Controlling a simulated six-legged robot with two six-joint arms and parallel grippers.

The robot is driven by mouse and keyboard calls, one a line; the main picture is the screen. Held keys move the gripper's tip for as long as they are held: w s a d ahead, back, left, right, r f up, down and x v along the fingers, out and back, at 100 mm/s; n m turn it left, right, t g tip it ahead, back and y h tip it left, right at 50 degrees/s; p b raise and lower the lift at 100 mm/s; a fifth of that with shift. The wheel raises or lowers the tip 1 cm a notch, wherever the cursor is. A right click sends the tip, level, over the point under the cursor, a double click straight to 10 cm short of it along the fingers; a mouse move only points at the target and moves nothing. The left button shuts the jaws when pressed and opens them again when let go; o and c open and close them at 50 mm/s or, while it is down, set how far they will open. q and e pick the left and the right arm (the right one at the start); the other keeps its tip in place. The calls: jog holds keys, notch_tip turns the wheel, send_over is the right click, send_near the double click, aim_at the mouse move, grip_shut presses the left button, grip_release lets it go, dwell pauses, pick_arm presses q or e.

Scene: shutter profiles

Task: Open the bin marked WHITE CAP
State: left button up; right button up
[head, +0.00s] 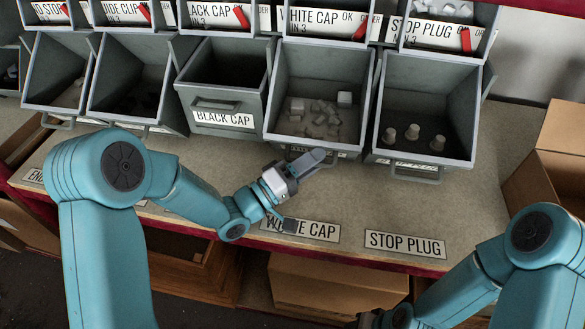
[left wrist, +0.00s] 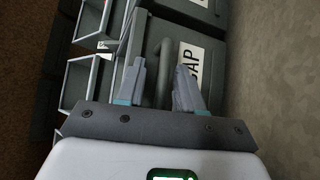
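The bin under the WHITE CAP sign (head: 315,22) is a grey bin (head: 320,65) in the middle of the head view. Its inside shows, with several pale caps (head: 344,99) and smaller grey pieces. Its front face is mostly hidden from above and by my gripper. My left gripper (head: 297,193) is at the front of this bin, fingers spread and nothing held. In the left wrist view a grey bar handle (left wrist: 163,62) shows between and beyond the open fingers (left wrist: 160,88), beside a label ending in CAP (left wrist: 190,66). Contact cannot be told. My right gripper (head: 372,318) is cut off at the bottom edge.
The BLACK CAP bin (head: 222,75) is left, its front label facing out. The stop plug bin (head: 428,95) is right, holding 3 plugs. Table labels WHITE CAP (head: 318,231) and STOP PLUG (head: 405,244) lie at the front edge. Cardboard boxes (head: 563,130) stand at right.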

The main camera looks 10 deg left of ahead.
pick_arm(q)
jog(key=shift+s+a+f, duration=0.15)
jog(key=shift+s+a, duration=0.1)
jog(key=shift+a, duration=0.05)
jog(key=r+v, duration=0.1)
jog(key=v, duration=0.4)
jog(key=r+v, duration=0.1)
jog(key=v, duration=0.4)
jog(key=r+b+v, duration=0.1)
jog(key=v, duration=0.5)
jog(key=shift+s+a, duration=0.2)
jog(key=shift+s, duration=0.05)
